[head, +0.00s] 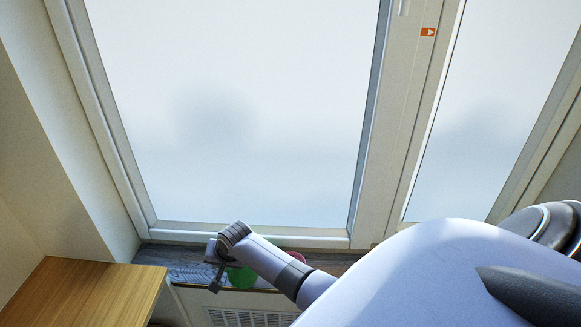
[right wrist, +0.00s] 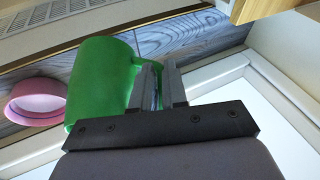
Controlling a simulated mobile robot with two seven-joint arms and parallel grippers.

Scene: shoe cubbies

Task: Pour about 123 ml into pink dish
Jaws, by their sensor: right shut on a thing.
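A green cup (right wrist: 98,80) is at my right gripper (right wrist: 158,68) in the right wrist view. The gripper is shut on the cup at its side, seemingly at the handle, which the fingers partly hide. The inside of the cup is not visible, so I cannot tell its contents. The pink dish (right wrist: 38,100) is beside the cup, at the left of that view, on the grey wooden sill. In the head view my right gripper (head: 216,280) and the green cup (head: 241,277) are low in the middle. The pink dish (head: 297,257) shows just behind my arm, mostly hidden. My left gripper is out of view.
The grey wood-grain sill (head: 180,262) runs below a large frosted window (head: 240,110). A wooden cabinet top (head: 85,290) stands at the lower left. A vent grille (head: 250,318) is below the sill. My own arm covers the lower right.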

